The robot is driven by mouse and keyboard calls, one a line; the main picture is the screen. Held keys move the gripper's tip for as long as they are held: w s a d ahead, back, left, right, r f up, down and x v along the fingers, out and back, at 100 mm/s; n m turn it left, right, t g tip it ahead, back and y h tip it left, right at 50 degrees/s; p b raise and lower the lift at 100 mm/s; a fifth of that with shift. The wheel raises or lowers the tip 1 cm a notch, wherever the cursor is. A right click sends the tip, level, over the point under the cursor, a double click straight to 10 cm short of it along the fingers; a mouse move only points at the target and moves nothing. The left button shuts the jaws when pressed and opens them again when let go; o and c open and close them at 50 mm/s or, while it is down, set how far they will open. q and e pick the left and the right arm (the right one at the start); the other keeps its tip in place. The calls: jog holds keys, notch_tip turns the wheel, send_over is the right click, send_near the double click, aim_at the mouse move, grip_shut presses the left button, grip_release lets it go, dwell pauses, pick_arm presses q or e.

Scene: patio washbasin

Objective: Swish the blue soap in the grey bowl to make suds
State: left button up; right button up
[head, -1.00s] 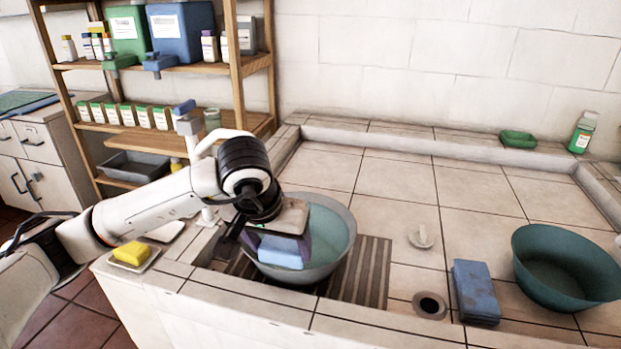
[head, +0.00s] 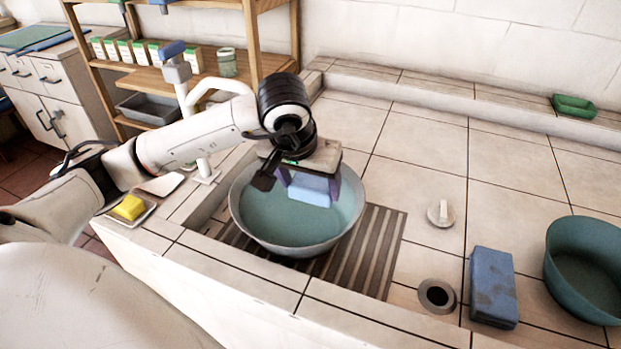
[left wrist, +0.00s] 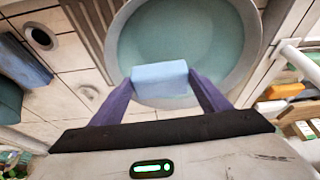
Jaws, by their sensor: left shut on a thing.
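A grey bowl (head: 250,226) with blue-green water stands on a dark slatted grate in the washbasin. My left gripper (head: 307,187) is over the bowl, shut on the light blue soap (head: 313,190). In the left wrist view the soap (left wrist: 160,78) sits between the two purple fingers, in front of the bowl's water (left wrist: 185,35). I cannot tell whether the soap touches the water. I see no suds on the water. My right gripper is not in view.
A yellow soap (head: 129,207) lies on a dish at the left ledge. A blue sponge-like block (head: 493,286), a drain hole (head: 437,295), a plug (head: 441,213) and a teal bowl (head: 585,268) are to the right. A tap post (head: 187,105) stands behind my arm.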

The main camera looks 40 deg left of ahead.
aim_at(308, 202)
pick_arm(q)
notch_tip(308, 202, down, 5)
jog(key=b, duration=0.3)
jog(key=shift+r+b, duration=0.1)
jog(key=shift+b, duration=0.25)
jog(key=shift+f+b, duration=0.8)
jog(key=shift+f, duration=0.05)
jog(key=shift+f+b, duration=1)
jog(key=shift+f, duration=0.05)
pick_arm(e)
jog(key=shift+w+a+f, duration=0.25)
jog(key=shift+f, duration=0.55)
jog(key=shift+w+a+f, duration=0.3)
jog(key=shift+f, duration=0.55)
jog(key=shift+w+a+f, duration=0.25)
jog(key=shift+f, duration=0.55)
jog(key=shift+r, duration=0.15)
